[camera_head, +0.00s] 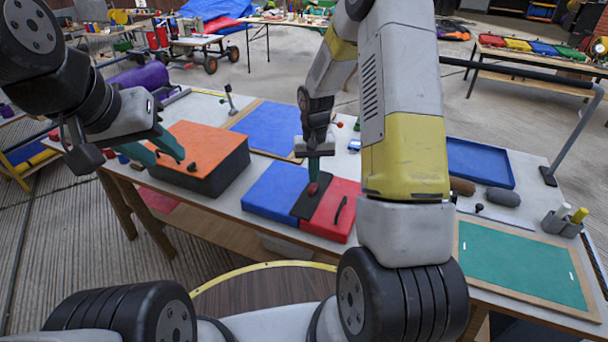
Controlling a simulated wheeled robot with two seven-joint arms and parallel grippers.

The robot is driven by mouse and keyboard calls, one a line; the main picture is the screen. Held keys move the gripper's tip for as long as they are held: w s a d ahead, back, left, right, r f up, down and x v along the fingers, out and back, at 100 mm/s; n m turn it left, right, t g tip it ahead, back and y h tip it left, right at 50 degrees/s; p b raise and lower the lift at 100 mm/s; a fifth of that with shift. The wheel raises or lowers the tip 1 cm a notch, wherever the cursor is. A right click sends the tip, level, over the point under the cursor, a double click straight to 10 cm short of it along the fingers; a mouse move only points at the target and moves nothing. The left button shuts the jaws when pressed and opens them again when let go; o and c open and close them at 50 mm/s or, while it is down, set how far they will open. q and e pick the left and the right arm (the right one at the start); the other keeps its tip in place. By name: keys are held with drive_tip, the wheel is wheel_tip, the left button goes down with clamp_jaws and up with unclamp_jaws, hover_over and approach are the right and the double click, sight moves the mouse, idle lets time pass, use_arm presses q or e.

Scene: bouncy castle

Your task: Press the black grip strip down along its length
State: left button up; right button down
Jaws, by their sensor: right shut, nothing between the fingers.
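The black grip strip (302,208) lies along the seam between a blue pad (268,190) and a red pad (328,217) on the white workbench. My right gripper (313,178) points down over the upper part of the strip, with its teal fingers shut. A small red spot shows at its fingertips; I cannot tell what it is. The fingers hide part of the strip, and contact is unclear. My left gripper (158,153) is open and empty, at the left part of the orange-topped dark block (212,148).
A black handle lies on the red pad. A blue sheet (268,126) lies behind, and a blue tray (480,163) and a green board (520,262) are to the right. A dark grey roll (503,197) and a grey holder (562,225) stand near the board.

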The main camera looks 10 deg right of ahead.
drive_tip(key=shift+f, duration=0.85)
drive_tip(key=shift+r, duration=0.1)
drive_tip(key=shift+r, duration=2.95)
drive_tip(key=shift+r, duration=0.1)
wheel_tip(320, 180, up, 7)
drive_tip(key=t, duration=0.1)
hover_over(314, 197)
drive_tip(key=s+r+t, duration=0.2)
drive_tip(key=s+r, duration=0.4)
drive_tip(key=r, duration=0.3)
drive_tip(key=s+a+r+t+y, duration=0.1)
drive_tip(key=s+r, duration=0.3)
drive_tip(key=s, duration=0.4)
drive_tip(key=s+a+r+n+t+y, duration=0.1)
drive_tip(key=s+r+t, duration=0.1)
drive_tip(key=s+r, duration=0.2)
drive_tip(key=s, duration=0.3)
drive_tip(key=shift+s, duration=0.4)
drive_tip(key=shift+r, duration=0.1)
